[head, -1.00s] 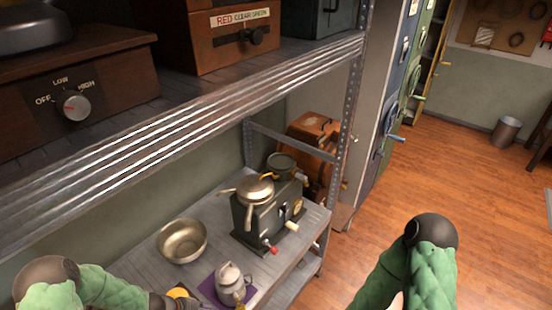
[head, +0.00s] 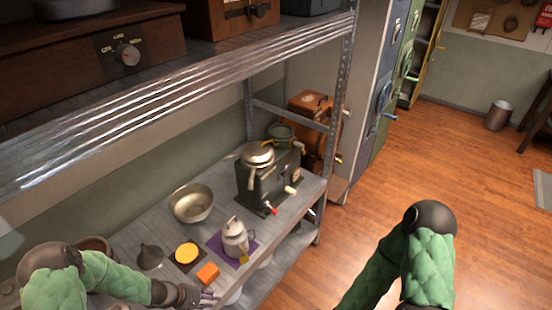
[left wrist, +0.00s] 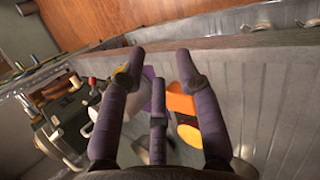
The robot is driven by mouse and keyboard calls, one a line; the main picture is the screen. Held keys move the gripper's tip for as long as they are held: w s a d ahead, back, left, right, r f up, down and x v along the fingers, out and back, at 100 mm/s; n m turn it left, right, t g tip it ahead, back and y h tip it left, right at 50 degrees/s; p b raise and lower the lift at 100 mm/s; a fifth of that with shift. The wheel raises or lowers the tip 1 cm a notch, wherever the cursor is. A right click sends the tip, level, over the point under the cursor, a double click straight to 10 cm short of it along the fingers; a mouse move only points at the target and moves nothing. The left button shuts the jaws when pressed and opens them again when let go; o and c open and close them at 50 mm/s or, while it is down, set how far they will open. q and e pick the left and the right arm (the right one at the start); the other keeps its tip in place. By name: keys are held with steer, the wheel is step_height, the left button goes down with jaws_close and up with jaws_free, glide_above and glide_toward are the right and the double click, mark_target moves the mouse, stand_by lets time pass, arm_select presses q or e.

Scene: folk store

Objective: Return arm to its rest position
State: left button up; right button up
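My left arm (head: 115,278) comes in from the left over the lower shelf. Its gripper (head: 198,297) is at the bottom of the head view, just in front of an orange block (head: 207,273). In the left wrist view my left gripper (left wrist: 160,68) has its purple fingers spread apart, with nothing held between them. The orange block (left wrist: 180,100) shows behind the fingers there. My right arm (head: 405,262) hangs at the right of the head view, bent downward. Its gripper is out of the picture.
The lower shelf (head: 135,228) holds a metal bowl (head: 191,203), a funnel (head: 150,257), a yellow disc (head: 187,253), a kettle (head: 235,238) and a dark stove unit (head: 268,182). An upper shelf edge (head: 190,103) runs above. Open wooden floor (head: 455,170) lies right.

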arm_select(q)
steer(key=s+d+f+m+g+y+b, duration=0.2)
steer(key=s+d+f+m+g+b, duration=0.1)
steer(key=s+d+f+m+b, duration=0.6)
steer(key=shift+s+d+f+y+b, duration=0.3)
steer(key=shift+s+d+f+b, duration=1.45)
steer(key=shift+f, duration=1.2)
steer(key=shift+w+d, duration=0.3)
steer(key=shift+d, duration=0.05)
